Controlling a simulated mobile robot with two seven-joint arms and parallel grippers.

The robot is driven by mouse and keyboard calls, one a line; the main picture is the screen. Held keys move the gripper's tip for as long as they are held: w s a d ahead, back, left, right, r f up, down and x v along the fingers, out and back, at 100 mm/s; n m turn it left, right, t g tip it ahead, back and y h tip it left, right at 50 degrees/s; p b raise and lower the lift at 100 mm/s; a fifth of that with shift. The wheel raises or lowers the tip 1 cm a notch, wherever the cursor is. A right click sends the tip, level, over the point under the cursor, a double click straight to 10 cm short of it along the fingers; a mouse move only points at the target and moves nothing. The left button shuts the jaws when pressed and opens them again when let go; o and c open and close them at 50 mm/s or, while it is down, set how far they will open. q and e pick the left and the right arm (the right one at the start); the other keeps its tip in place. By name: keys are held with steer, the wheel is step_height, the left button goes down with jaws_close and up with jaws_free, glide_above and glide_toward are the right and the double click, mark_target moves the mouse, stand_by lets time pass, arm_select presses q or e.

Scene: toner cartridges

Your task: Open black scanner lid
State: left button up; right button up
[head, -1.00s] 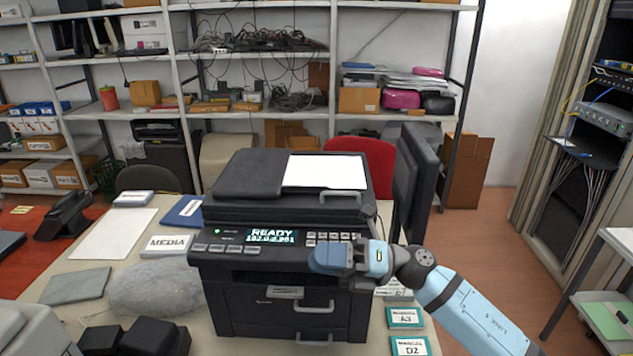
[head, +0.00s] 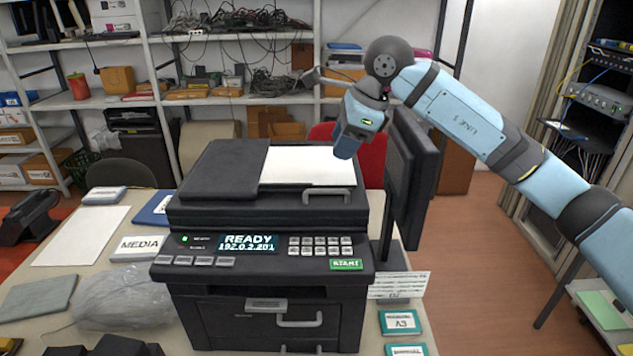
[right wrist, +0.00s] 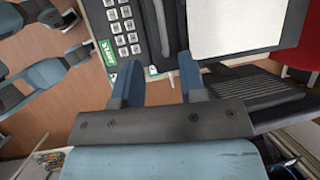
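The black scanner lid (head: 222,170) lies flat and shut on top of the black printer (head: 262,262). A white sheet (head: 310,165) lies on it, and a grey bar handle (head: 326,196) is at its front right. My right gripper (head: 345,150) is above the lid's rear right part, pointing down and apart from the handle. The right wrist view shows its two blue fingers (right wrist: 159,66) spread with nothing between them, and the keypad (right wrist: 122,25) and white sheet (right wrist: 235,22) beyond. My left gripper is not in the head view.
A dark monitor (head: 412,175) stands close to the printer's right side, near my right arm. The green START button (head: 346,264) is on the front panel. Teal boxes (head: 400,321) lie at the front right; a plastic-wrapped bundle (head: 125,293) lies at left.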

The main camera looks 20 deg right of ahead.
mark_target(319, 191)
steer(key=p+x, duration=0.2)
steer(key=x, duration=0.9)
steer(key=shift+w+a+f, duration=0.1)
steer(key=shift+a+f, duration=0.05)
steer(key=shift+f, duration=0.2)
steer(key=shift+c, duration=0.2)
jaws_close()
